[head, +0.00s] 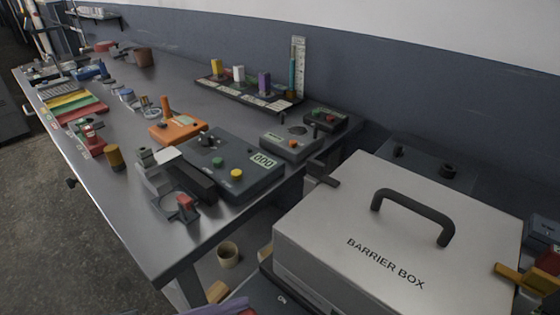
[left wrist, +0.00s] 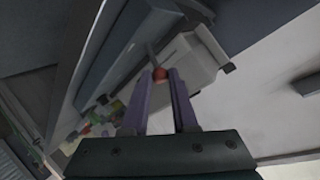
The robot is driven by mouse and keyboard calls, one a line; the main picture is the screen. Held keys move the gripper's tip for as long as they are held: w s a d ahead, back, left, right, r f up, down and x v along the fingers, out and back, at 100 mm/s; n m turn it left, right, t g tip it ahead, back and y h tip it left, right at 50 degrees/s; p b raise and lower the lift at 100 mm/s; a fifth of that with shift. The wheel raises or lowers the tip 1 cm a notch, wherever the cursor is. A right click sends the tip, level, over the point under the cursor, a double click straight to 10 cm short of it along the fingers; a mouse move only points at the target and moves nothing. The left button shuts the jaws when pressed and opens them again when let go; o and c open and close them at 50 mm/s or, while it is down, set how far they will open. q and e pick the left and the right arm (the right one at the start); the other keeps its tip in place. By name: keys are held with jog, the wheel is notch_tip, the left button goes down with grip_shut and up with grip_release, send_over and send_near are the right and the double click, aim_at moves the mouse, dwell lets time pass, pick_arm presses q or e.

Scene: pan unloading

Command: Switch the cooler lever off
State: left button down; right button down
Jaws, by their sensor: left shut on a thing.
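In the left wrist view, a thin grey lever (left wrist: 152,50) ends in a red ball knob (left wrist: 160,75). My left gripper (left wrist: 161,74) has its two purple fingers on either side of this knob, shut on it. The lever stands by a pale grey box-like body (left wrist: 194,62), which may be the cooler; no label on it is readable. In the head view, a purple piece at the bottom edge (head: 222,308) looks like part of my left gripper. The lever is not visible there. My right gripper is in neither view.
In the head view, a white barrier box (head: 330,222) with a black handle stands at the right. A metal bench (head: 130,195) carries several devices.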

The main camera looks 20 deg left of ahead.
pick_arm(q)
jog(key=shift+f, duration=0.1)
jog(key=c, duration=1)
grip_release()
jog(key=p+v, duration=0.1)
jog(key=v, duration=0.9)
